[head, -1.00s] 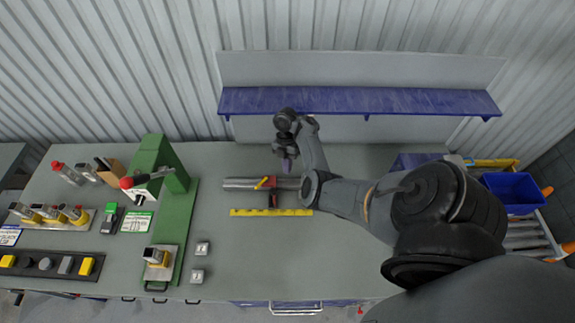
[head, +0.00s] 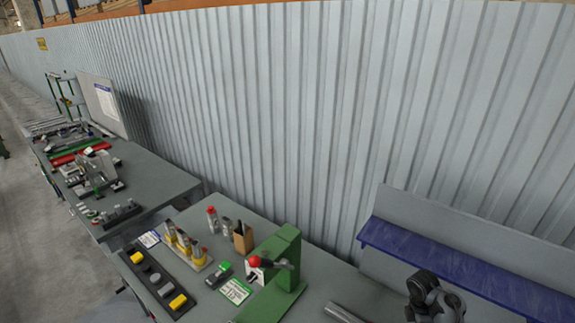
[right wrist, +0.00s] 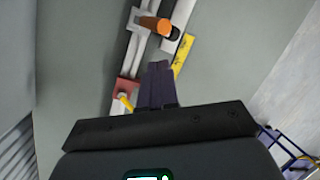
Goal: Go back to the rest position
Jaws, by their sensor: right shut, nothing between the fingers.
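My right arm's dark wrist (head: 432,300) shows at the lower right of the head view, over the table; its fingertips are out of that frame or hidden. In the right wrist view my right gripper (right wrist: 158,72) is shut and empty, its fingers together above the grey table. Beyond the fingers lie metal bars (right wrist: 135,45), a red block with a yellow lever (right wrist: 126,97) and an orange-ended handle (right wrist: 155,24). My left gripper does not show in either view.
A green press (head: 280,265) stands on the table (head: 325,275). Left of it are a yellow-topped rack (head: 188,252) and a button strip (head: 157,282). A blue shelf (head: 450,255) runs along the corrugated wall. A second bench (head: 150,170) stands farther left.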

